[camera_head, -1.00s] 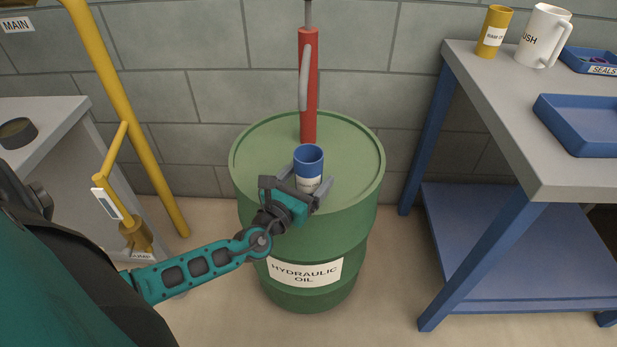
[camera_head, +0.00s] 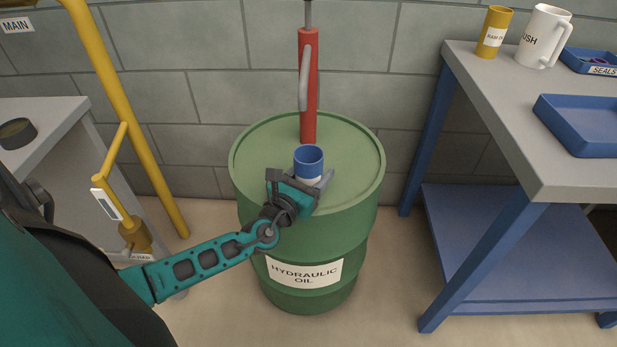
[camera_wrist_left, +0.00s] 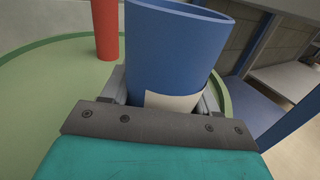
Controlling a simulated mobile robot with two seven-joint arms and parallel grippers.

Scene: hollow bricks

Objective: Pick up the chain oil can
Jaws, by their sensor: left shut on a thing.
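The blue can (camera_head: 308,160), open at the top with a pale label, stands upright on the lid of the green hydraulic oil drum (camera_head: 250,155); its label text is hidden, so I cannot read whether it says chain oil. My left gripper (camera_head: 312,182) is shut on the can, with one finger on each side of it. In the left wrist view the can (camera_wrist_left: 175,50) rises between the fingers, its label partly hidden behind the gripper's palm. My right gripper is not in view.
A red pump (camera_head: 308,85) stands up from the drum just behind the can. A yellow pipe (camera_head: 120,110) rises at left. The bench (camera_head: 545,150) at right holds a yellow can (camera_head: 494,30), a white jug (camera_head: 543,38) and blue trays (camera_head: 582,122).

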